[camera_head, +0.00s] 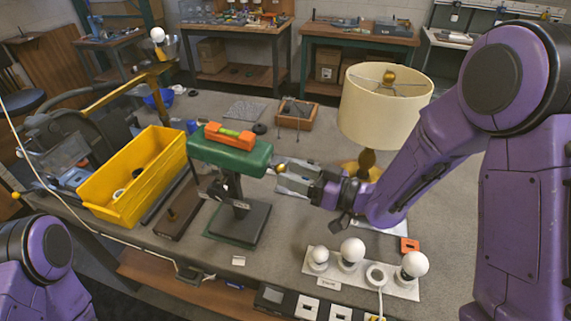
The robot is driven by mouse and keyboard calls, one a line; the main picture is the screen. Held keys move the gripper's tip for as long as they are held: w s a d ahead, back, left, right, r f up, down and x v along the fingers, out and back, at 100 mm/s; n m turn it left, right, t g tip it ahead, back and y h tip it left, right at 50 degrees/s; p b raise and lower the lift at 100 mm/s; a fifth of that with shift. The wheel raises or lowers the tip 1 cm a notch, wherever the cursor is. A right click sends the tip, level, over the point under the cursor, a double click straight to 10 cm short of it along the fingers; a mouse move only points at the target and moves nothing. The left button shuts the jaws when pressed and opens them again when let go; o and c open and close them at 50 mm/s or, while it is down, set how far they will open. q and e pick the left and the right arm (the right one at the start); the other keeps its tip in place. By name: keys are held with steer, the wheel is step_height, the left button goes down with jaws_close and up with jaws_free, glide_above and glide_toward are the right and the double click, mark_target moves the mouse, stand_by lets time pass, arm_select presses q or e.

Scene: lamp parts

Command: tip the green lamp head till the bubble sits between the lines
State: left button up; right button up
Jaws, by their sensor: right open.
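The green lamp head (202,152) sits on a dark post above a flat square base (238,224), left of the picture's middle. An orange level (241,143) lies along its top, with a small yellow-green vial (230,133). The bubble and the lines are too small to make out. The head's right end looks a little lower than its left in this view. My right gripper (279,176) is open at the head's right end, fingers pointing left. I cannot tell whether it touches the head. My left arm shows at the bottom left, but its gripper is out of view.
A yellow bin (126,206) stands left of the lamp. A cream-shaded lamp (383,112) stands behind my right forearm. A white strip with bulbs (340,279) lies at the front right. A wooden tray (297,113) is behind.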

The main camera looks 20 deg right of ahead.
mark_target(285, 171)
steer(key=w+a, duration=0.1)
steer(key=w, duration=0.1)
steer(key=shift+w+a+f, duration=0.3)
steer(key=shift+w+a, duration=0.05)
steer(key=shift+s+r, duration=0.2)
steer(key=shift+s, duration=0.15)
steer(key=shift+w+d, duration=0.1)
jaws_close()
steer(key=shift+w+a+r+p, duration=0.1)
steer(key=shift+w+r+p, duration=0.05)
steer(key=shift+r+p, duration=0.35)
steer(key=shift+w+a+r+p, duration=0.1)
steer(key=shift+r+p, duration=0.3)
steer(key=shift+r, duration=0.1)
arm_select(q)
steer(key=shift+w+r, duration=0.2)
steer(key=shift+r, duration=0.8)
arm_select(e)
steer(key=shift+a, duration=0.1)
jaws_free()
steer(key=shift+f, duration=0.1)
arm_select(q)
steer(key=shift+f, duration=0.1)
arm_select(e)
steer(key=shift+s, duration=0.1)
